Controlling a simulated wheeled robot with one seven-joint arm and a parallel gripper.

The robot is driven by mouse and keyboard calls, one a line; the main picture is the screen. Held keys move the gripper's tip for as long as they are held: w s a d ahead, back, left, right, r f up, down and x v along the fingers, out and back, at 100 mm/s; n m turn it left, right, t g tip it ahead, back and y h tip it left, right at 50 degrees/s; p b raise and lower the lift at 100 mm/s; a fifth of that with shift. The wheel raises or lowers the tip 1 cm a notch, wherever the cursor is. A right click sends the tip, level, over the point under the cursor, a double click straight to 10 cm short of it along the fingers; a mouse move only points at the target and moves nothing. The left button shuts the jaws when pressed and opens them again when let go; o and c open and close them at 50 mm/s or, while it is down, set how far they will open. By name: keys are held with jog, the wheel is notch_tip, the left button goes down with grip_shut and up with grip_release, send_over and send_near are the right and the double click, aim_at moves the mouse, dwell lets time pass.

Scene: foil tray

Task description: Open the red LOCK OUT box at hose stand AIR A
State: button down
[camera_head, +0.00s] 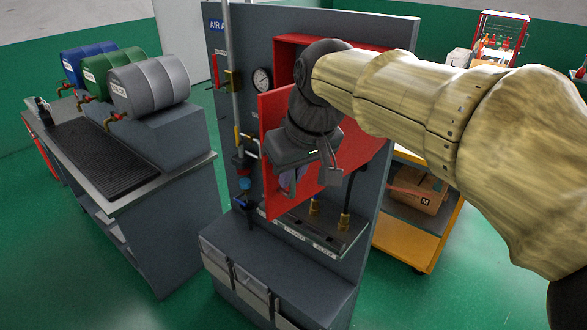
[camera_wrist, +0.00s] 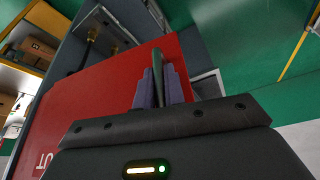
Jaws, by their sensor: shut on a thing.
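The red LOCK OUT box (camera_head: 286,50) is mounted on the grey panel of the stand labelled AIR A (camera_head: 216,25). Its red door (camera_head: 274,112) stands out from the box at an angle, partly open. My gripper (camera_head: 290,182) is at the door's front face, low down and towards its left side. In the wrist view the two purple fingers (camera_wrist: 160,88) are closed on a narrow dark part in front of the red door (camera_wrist: 100,95), which looks like its handle. White letters show at the door's lower left there. My arm and wrist hide much of the door and the box's inside.
A gauge (camera_head: 262,79), pipe and valves (camera_head: 245,160) are left of the door. A ledge with brass fittings (camera_head: 343,220) and grey bins (camera_head: 250,290) lie below. A bench with drums (camera_head: 150,85) stands left; a yellow shelf (camera_head: 410,245) with cartons is at right.

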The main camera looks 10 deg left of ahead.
jog(key=shift+s+d, duration=0.1)
jog(key=shift+d, duration=0.1)
dwell(0.3)
jog(key=c, duration=1.5)
grip_release()
jog(key=v, duration=1.7)
jog(key=shift+r, duration=0.15)
jog(key=shift+s+d, duration=0.1)
